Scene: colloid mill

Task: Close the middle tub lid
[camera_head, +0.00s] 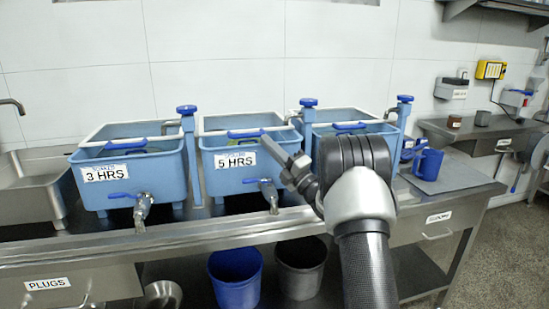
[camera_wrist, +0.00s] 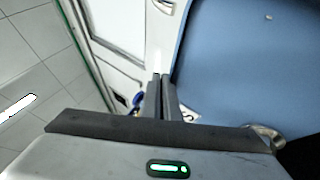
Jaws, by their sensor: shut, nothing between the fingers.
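The middle tub (camera_head: 228,172) is blue, labelled 5 HRS, and stands on the steel bench between two similar tubs. A blue handle (camera_head: 246,133) shows at its top front edge, with a pale rim behind it. How far its lid is open is hard to tell. My gripper (camera_head: 268,143) is shut and empty, in front of the middle tub's upper right part, right of the handle. In the wrist view my gripper (camera_wrist: 161,80) points along a blue wall (camera_wrist: 235,60) on the right, with a pale panel (camera_wrist: 118,25) on the left. I cannot tell whether it touches anything.
The left tub (camera_head: 95,185), labelled 3 HRS, stands beside the middle one. My arm partly hides the right tub (camera_head: 345,115). Taps (camera_head: 270,192) stick out in front. Blue-capped posts (camera_head: 187,110) stand between tubs. A blue jug (camera_head: 428,164) stands at right.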

